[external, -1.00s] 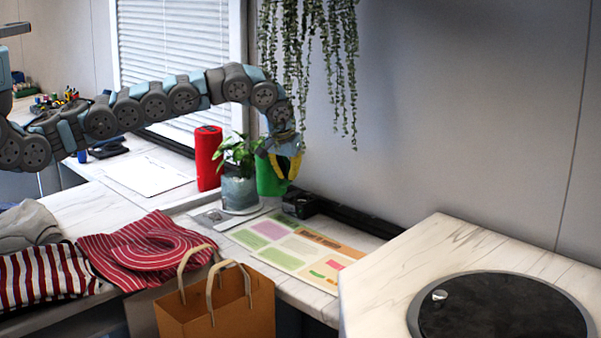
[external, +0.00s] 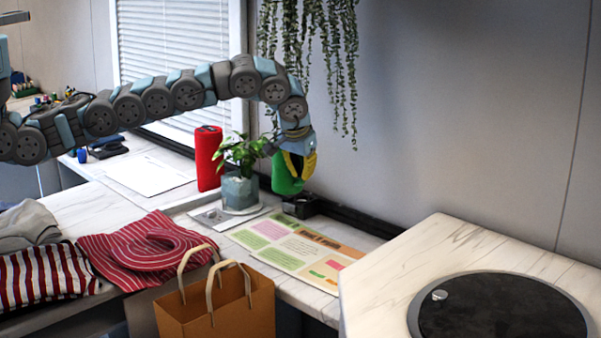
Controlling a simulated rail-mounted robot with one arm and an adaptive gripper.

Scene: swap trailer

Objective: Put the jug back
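A green jug (external: 284,183) is in the external view, at the back of the counter by the wall, just right of the potted plant. My gripper (external: 298,167), with yellow fingers, comes down from above and is shut on the jug's upper part. The fingers hide part of the jug, and its handle cannot be made out. The jug looks slightly tilted and close above the counter; I cannot tell whether its base touches.
The potted plant (external: 239,190) stands close left, with a red cylinder (external: 208,158) behind it. A small black box (external: 299,206) sits below the jug. A colourful sheet (external: 290,246) lies in front. A paper bag (external: 217,305) is nearer. Hanging vines (external: 335,60) are above right.

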